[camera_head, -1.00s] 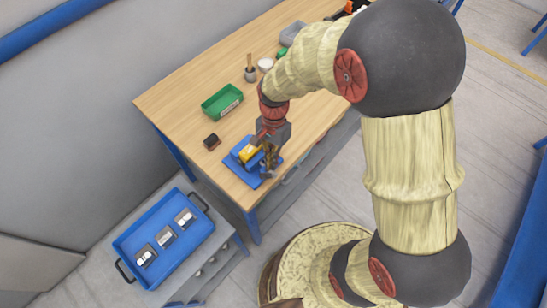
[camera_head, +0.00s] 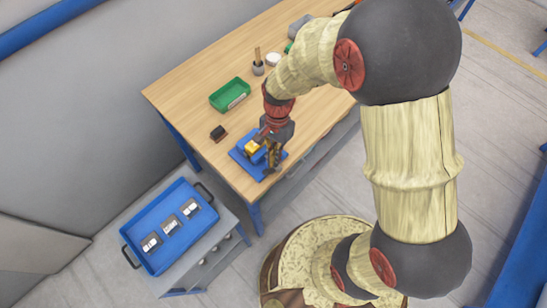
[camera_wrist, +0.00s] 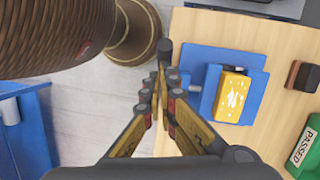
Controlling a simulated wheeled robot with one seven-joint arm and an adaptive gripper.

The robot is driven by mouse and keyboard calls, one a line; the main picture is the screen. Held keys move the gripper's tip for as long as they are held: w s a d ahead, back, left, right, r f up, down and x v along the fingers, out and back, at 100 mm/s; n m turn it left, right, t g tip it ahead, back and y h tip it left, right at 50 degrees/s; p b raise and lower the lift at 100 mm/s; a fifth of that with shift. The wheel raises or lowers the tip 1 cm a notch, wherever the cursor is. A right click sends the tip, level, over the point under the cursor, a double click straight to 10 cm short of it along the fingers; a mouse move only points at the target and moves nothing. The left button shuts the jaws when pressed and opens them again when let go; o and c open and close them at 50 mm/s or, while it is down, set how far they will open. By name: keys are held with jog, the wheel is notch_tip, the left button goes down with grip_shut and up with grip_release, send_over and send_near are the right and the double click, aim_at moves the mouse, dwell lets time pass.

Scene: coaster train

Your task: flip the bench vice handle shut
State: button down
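The bench vice is blue and sits on a blue base plate (camera_head: 244,158) near the table's front edge. In the wrist view its base (camera_wrist: 225,58) lies right of my gripper, with a yellow block (camera_wrist: 233,97) between its blue jaws. The dark-ended handle (camera_wrist: 165,48) shows just beyond my fingertips. My gripper (camera_wrist: 160,80) points down beside the vice, its fingertips drawn close together. The fingers hide part of the handle, so I cannot tell whether they touch it. In the head view my gripper (camera_head: 273,165) partly covers the vice.
A dark block (camera_head: 218,133) and a green bin (camera_head: 230,95) stand on the wooden table (camera_head: 190,85), behind the vice. A grey pot with a wooden-handled tool (camera_head: 258,67) stands farther back. A blue tray (camera_head: 150,221) with several small items is on a lower cart.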

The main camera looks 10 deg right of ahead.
jog(key=w+p+v, duration=0.1)
jog(key=v, duration=1.1)
jog(key=shift+d, duration=0.2)
jog(key=shift+r, duration=0.1)
jog(key=s+d+r+n+t+b, duration=0.6)
jog(key=s+d+n+t+b, duration=0.2)
jog(key=s+b, duration=0.4)
jog(key=d+n, duration=0.1)
jog(key=d, duration=0.1)
jog(key=shift+s+d+r+h, duration=0.2)
jog(key=shift+d+r+h, duration=0.15)
jog(key=shift+h, duration=0.05)
